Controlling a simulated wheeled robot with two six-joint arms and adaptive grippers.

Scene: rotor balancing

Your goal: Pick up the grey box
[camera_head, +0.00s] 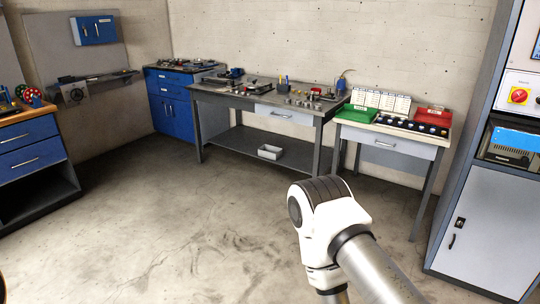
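A small light grey open-topped box (270,152) sits on the dark lower shelf of the middle workbench (230,92), near the shelf's front edge. No gripper is touching it. My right arm comes in from the bottom right, and its white joint stands in front of the open floor. My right gripper is outside the picture. My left gripper is not in view either.
A smaller bench (437,141) with green and red trays stands right of the middle workbench. A tall grey cabinet (490,215) is at the right. Blue-drawer cabinets (172,105) stand at the back left and far left. The floor (170,220) ahead is clear.

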